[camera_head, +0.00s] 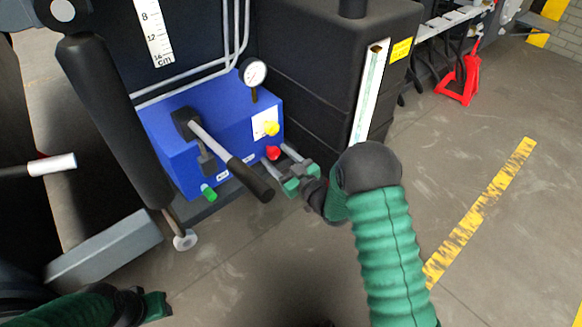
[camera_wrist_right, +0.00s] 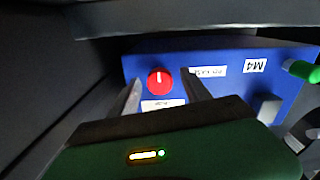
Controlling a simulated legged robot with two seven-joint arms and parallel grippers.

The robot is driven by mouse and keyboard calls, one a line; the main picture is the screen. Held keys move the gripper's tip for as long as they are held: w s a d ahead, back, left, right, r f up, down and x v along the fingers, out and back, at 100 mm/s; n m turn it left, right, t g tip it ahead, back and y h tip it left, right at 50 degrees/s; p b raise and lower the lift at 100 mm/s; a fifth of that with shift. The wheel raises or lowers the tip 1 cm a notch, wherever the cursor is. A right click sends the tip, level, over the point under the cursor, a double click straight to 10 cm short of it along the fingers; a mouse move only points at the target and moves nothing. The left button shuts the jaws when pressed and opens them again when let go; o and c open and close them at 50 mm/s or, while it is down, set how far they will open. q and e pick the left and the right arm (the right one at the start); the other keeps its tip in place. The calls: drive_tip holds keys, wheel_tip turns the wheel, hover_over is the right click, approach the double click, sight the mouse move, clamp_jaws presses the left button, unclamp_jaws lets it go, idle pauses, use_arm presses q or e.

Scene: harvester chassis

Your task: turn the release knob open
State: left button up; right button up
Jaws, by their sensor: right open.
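The red knob (camera_head: 273,153) is low on the right end of the blue box (camera_head: 165,160). In the right wrist view the red knob (camera_wrist_right: 160,81) shows a white line on its face, pointing roughly up and down. My right gripper (camera_head: 280,162) is open. Its fingers (camera_wrist_right: 161,92) appear on either side of the knob, with no clear contact visible; how far they reach past it I cannot tell. My left gripper (camera_head: 155,305) is at the bottom left, far from the box, and its jaws are not clear.
A lever with a black grip (camera_head: 250,178) sticks out of the box just left of my right gripper. A green knob (camera_head: 209,193) is at lower left.

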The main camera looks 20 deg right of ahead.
drive_tip(key=p+v, duration=0.5)
drive_tip(key=v, duration=1.1)
drive_tip(key=shift+p, duration=0.3)
drive_tip(key=shift+w, duration=0.1)
